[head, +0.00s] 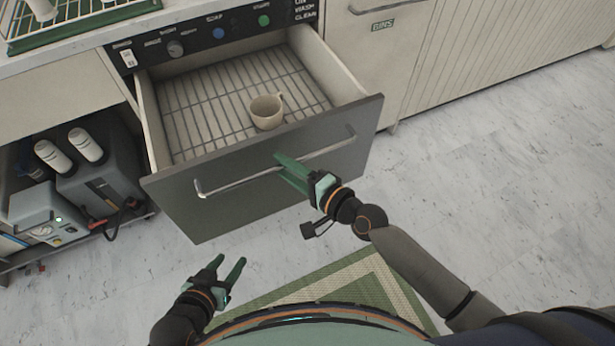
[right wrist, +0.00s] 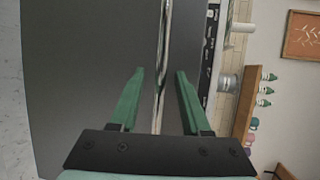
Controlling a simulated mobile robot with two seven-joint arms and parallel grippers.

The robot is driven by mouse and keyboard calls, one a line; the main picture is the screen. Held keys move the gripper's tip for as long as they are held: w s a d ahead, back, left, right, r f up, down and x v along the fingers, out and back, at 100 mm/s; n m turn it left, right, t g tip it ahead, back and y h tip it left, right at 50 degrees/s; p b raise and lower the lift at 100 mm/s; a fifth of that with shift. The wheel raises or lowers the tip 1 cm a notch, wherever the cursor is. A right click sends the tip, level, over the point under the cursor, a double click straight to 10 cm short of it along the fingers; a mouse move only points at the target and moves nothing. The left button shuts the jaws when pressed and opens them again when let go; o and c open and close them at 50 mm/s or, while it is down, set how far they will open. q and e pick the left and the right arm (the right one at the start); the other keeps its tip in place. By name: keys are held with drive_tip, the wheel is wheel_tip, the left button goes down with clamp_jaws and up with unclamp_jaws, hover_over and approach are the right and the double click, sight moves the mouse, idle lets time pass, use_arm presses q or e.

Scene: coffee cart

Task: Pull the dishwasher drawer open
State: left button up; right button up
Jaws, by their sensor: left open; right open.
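The dishwasher drawer (head: 255,165) stands pulled out under its control panel (head: 205,38), with its wire rack (head: 205,97) showing. A beige mug (head: 266,112) stands upright on the rack. The long metal handle (head: 232,182) runs across the dark drawer front; it also shows in the right wrist view (right wrist: 161,60). My right gripper (head: 283,168) is at the handle, its green fingers open on either side of the bar; in the right wrist view the fingers (right wrist: 159,72) have the bar between them. My left gripper (head: 231,264) is open and empty, low in front of the drawer, above the floor.
A green and cream mat (head: 330,285) lies on the marble floor before me. An open shelf with grey machines (head: 100,185) is left of the drawer. A bins door (head: 375,60) is to the right. A green tray (head: 75,20) sits on the counter.

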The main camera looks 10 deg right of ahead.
drive_tip(key=v, duration=1.1)
use_arm(q)
drive_tip(key=shift+r, duration=0.1)
use_arm(e)
drive_tip(key=s+d+f+n+g+h, duration=0.2)
drive_tip(key=s+d+f+n+h, duration=0.15)
drive_tip(key=f+n, duration=0.3)
drive_tip(key=s+d+f+n+g+h, duration=0.1)
drive_tip(key=s+d+f+n+h, duration=0.1)
drive_tip(key=s+f+n+h, duration=0.35)
use_arm(q)
drive_tip(key=s+a+r+p, duration=0.1)
drive_tip(key=a+r+p, duration=0.2)
drive_tip(key=r+p, duration=0.7)
drive_tip(key=p, duration=0.4)
drive_tip(key=shift+s+a+r+n+y+p, duration=0.15)
drive_tip(key=shift+s+r+n+y+p, duration=0.2)
drive_tip(key=shift+r+n+y+p, duration=0.05)
use_arm(e)
drive_tip(key=d+r+y, duration=0.1)
drive_tip(key=d+r, duration=0.2)
drive_tip(key=r, duration=0.8)
drive_tip(key=shift+s+n, duration=0.2)
drive_tip(key=shift+n, duration=0.1)
drive_tip(key=shift+d, duration=0.1)
